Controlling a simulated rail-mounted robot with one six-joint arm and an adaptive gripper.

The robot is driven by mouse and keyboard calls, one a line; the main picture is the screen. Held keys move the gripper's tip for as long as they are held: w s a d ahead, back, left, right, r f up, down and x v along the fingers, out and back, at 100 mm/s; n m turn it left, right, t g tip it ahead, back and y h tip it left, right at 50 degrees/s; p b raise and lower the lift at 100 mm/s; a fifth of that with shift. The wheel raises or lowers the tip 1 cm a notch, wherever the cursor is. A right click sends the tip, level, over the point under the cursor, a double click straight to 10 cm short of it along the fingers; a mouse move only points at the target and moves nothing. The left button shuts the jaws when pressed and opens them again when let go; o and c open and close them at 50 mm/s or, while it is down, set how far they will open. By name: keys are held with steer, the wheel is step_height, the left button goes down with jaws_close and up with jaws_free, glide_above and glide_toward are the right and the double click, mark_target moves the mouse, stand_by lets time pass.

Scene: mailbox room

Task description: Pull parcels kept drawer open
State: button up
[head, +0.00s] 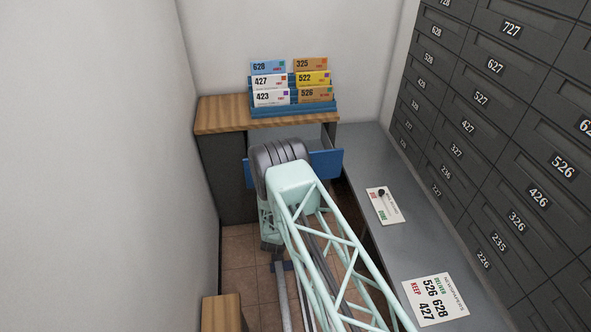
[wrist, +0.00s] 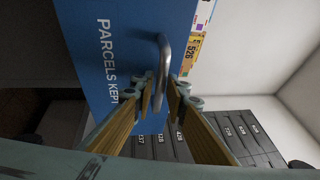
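The parcels kept drawer has a blue front (head: 326,163) and stands out from the wood-topped cabinet, partly open. In the wrist view its blue front (wrist: 105,50) reads "PARCELS KEPT" and carries a grey metal bar handle (wrist: 164,60). My gripper (wrist: 162,92) has its fingers close on both sides of the handle's near part and looks shut on it. In the head view my arm hides the gripper, the handle and the middle of the drawer front.
A blue rack (head: 293,108) with several numbered letters stands on the cabinet top (head: 222,116). A grey counter (head: 375,160) to the right holds a card (head: 385,206) and a keep/deliver sheet (head: 435,299). Dark mailboxes (head: 485,140) line the right wall. A wooden-topped piece (head: 222,313) stands lower left.

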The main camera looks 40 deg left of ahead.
steer(key=v, duration=1.2)
stand_by(0.4)
steer(key=shift+w+r, duration=0.1)
steer(key=shift+w, duration=0.05)
